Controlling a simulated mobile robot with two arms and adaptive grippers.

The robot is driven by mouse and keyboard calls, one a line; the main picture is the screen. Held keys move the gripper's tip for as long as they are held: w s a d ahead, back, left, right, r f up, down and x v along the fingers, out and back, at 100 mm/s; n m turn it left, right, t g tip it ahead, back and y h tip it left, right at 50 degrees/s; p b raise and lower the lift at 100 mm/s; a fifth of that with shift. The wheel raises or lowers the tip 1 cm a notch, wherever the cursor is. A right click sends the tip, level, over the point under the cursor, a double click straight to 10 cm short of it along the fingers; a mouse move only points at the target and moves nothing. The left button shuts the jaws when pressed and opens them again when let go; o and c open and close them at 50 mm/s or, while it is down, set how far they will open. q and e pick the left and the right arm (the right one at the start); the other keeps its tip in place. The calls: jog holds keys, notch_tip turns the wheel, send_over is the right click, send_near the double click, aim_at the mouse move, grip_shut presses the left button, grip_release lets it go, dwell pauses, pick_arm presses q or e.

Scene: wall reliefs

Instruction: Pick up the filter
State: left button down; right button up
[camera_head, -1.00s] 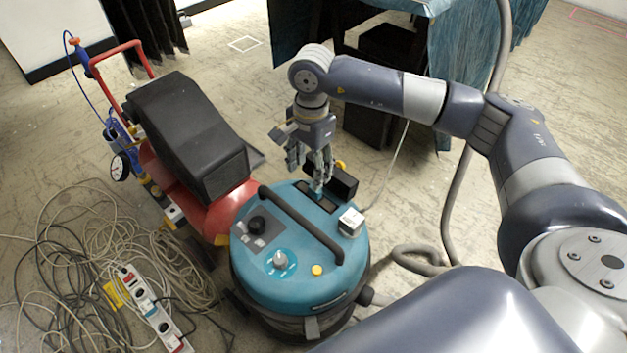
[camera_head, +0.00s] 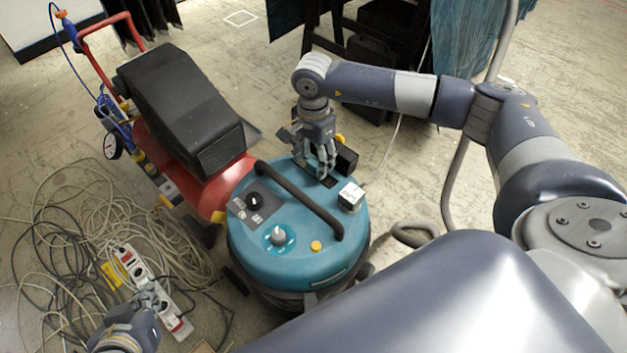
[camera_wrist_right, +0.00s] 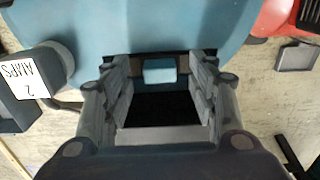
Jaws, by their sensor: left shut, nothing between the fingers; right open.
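The blue vacuum cleaner (camera_head: 300,230) stands on the floor; part of its top shows in the right wrist view (camera_wrist_right: 190,22). My right gripper (camera_head: 326,174) points down at the back of this top, beside a black box. In the right wrist view its fingers (camera_wrist_right: 160,78) are open around a dark rectangular recess (camera_wrist_right: 150,108) with a small light-blue tab (camera_wrist_right: 160,71). This may be the filter, but I cannot tell for sure. No contact with the fingers is visible. My left gripper (camera_head: 150,298) is shut and empty, low at the left above the cables.
A red machine with a black cover (camera_head: 180,110) stands left of the vacuum. A white power strip (camera_head: 150,285) and tangled cables (camera_head: 70,250) lie on the left floor. A grey box with a white label (camera_head: 351,196) sits at the vacuum's right edge. A hose rises at the right.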

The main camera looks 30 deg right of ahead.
jog(key=shift+f, duration=0.4)
grip_shut()
